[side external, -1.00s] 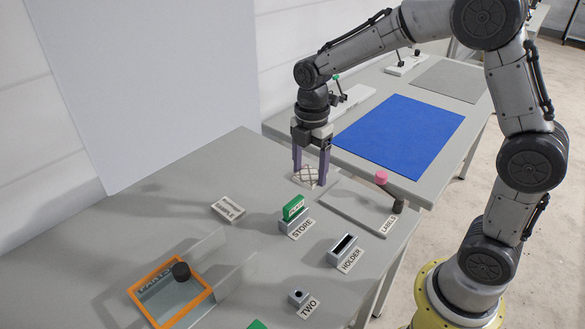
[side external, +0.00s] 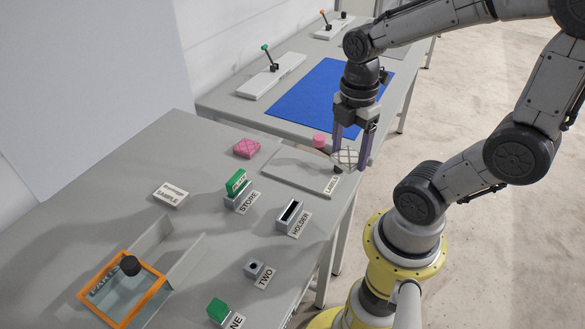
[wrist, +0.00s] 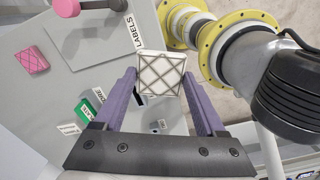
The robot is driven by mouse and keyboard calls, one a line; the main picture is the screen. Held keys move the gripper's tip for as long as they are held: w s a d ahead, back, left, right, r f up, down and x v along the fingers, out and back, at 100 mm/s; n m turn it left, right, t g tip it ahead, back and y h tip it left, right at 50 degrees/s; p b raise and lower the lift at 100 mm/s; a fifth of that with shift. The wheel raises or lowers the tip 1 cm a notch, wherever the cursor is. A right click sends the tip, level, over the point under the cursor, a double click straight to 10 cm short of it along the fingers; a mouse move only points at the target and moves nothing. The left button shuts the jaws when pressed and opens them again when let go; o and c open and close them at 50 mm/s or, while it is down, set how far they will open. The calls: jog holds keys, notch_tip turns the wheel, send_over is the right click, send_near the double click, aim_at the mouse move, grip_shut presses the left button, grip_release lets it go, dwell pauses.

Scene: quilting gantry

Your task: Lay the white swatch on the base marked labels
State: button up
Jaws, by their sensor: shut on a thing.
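My gripper (side external: 350,164) is shut on the white swatch (side external: 345,157), a square pad with dark crossed lines, between its purple fingers. The white swatch also shows between the fingers in the wrist view (wrist: 160,72). The base marked labels (side external: 290,170) is a flat grey plate near the table's right edge, its tag (wrist: 135,30) readable in the wrist view. In the side view the swatch appears at the plate's right end. In the wrist view it lies beyond the tag, off the plate. Its height is hard to tell.
A pink swatch (side external: 246,148) lies left of the base. The STORE block (side external: 238,197) and HOLDER block (side external: 289,215) stand in front. The plate's top is bare.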

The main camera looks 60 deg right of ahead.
jog(key=shift+w+d, duration=0.25)
jog(key=w+d+f, duration=0.3)
jog(key=w+f, duration=0.1)
jog(key=w, duration=0.4)
send_over(301, 172)
notch_tip(301, 172, down, 6)
jog(key=shift+s+r, duration=0.1)
jog(key=shift+r, duration=0.15)
jog(key=shift+f, duration=1.6)
jog(key=shift+f, duration=0.15)
jog(key=o, duration=1.2)
jog(key=shift+o, duration=0.2)
